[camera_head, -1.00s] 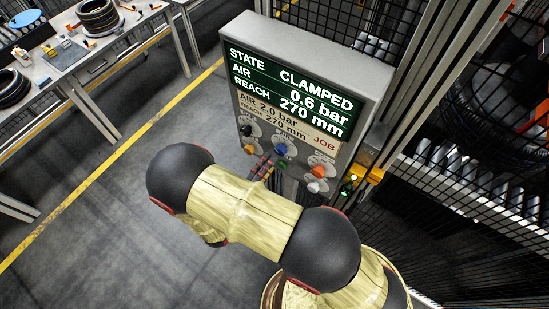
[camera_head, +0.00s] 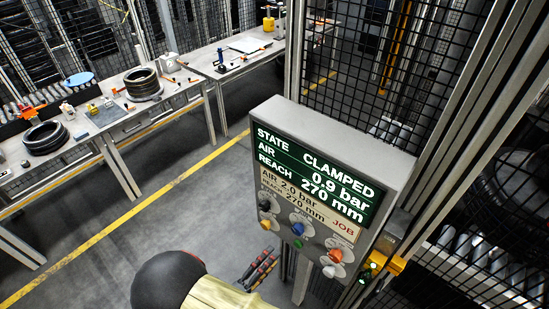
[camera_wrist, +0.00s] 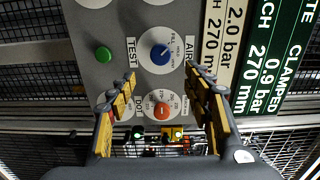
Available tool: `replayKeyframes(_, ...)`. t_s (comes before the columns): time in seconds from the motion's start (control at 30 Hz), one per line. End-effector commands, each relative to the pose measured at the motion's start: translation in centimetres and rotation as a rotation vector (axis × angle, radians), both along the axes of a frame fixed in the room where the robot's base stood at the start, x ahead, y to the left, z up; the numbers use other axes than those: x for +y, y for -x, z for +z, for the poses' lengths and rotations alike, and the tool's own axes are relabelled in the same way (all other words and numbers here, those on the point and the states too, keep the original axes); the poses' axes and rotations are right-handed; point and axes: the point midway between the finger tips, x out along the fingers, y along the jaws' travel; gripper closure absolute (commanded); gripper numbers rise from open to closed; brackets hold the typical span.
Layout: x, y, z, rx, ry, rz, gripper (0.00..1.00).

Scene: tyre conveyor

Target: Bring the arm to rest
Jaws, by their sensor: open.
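In the wrist view my gripper (camera_wrist: 160,95) is open, its two yellow and dark fingers apart with nothing held between them. It faces the grey control panel (camera_wrist: 92,70). The blue knob (camera_wrist: 160,53) lies ahead of the gap, and the orange knob (camera_wrist: 162,110) shows between the fingers. I see no contact with either. In the head view my arm (camera_head: 180,280) is bent at the bottom, left of and below the panel (camera_head: 285,118). Most of the arm is out of frame.
The panel display (camera_head: 315,172) reads CLAMPED, air 0.9 bar, reach 270 mm. A job label (camera_head: 303,203) gives 2.0 bar and 270 mm. Mesh fencing (camera_head: 365,60) stands behind. Workbenches with tyres (camera_head: 142,82) are at the left. Open floor (camera_head: 110,245) lies between.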

Motion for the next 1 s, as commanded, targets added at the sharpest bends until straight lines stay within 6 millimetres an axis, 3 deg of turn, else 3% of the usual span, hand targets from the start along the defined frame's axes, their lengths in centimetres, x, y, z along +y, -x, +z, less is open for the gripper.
replayKeyframes(0.17,0.0,0.0,0.0,-0.012,-0.016,0.000,0.49)
replayKeyframes(0.3,-0.3,0.2,-0.8,-0.073,-0.139,-0.014,0.49)
replayKeyframes(0.47,-3.3,2.6,-2.6,-0.166,-0.337,-0.138,0.49)
replayKeyframes(0.67,-6.1,6.4,-2.7,-0.337,-0.611,-0.363,0.49)
replayKeyframes(1.0,-8.8,10.9,-1.8,-0.813,-1.107,-0.971,0.49)
